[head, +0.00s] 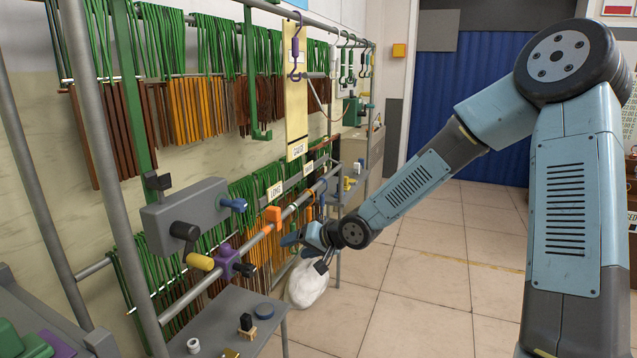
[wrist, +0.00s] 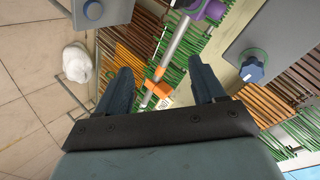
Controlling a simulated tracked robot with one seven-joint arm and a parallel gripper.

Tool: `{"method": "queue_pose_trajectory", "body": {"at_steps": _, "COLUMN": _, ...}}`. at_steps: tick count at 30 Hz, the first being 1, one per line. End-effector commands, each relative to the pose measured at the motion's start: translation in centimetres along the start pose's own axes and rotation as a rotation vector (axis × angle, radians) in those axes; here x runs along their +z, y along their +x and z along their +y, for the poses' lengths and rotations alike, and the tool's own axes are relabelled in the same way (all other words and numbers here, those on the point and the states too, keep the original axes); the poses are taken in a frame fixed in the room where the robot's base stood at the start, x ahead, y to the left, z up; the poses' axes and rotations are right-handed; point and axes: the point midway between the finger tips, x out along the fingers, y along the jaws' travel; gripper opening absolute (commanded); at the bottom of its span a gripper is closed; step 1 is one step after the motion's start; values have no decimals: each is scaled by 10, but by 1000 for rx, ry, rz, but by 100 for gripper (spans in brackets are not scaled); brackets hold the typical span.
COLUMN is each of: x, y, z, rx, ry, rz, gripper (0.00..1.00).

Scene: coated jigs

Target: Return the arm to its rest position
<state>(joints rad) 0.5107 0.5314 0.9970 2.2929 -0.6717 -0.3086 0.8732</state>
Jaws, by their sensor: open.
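My arm (head: 405,190) reaches from the right side of the head view down and left toward the rack. My gripper (head: 305,248) is open, with nothing between its fingers, in front of the rack's lower rail (head: 250,240). In the wrist view its two dark blue fingers (wrist: 160,75) stand wide apart. An orange clamp (wrist: 158,88) on the rail shows in the gap between them, beyond the fingertips. In the head view the orange clamp (head: 272,217) is just left of the gripper, apart from it.
A grey box with a blue knob (head: 233,204) and a purple clamp (head: 228,258) stand left along the rail. A small grey table (head: 225,315) is at lower left. Tiled floor (head: 430,270) beneath the arm is clear.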

Motion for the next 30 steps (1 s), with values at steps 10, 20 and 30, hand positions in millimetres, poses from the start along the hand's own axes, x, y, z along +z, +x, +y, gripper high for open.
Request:
{"method": "queue_pose_trajectory", "body": {"at_steps": 10, "x": -3, "y": -63, "z": 47, "rx": 380, "ry": -183, "rz": -36, "gripper": 69}}
{"method": "queue_pose_trajectory", "body": {"at_steps": 20, "x": -10, "y": -155, "z": 61, "rx": 670, "ry": -264, "rz": -50, "gripper": 69}}
{"method": "queue_pose_trajectory", "body": {"at_steps": 30, "x": -1, "y": -261, "z": 48, "rx": 866, "ry": -260, "rz": -56, "gripper": 69}}
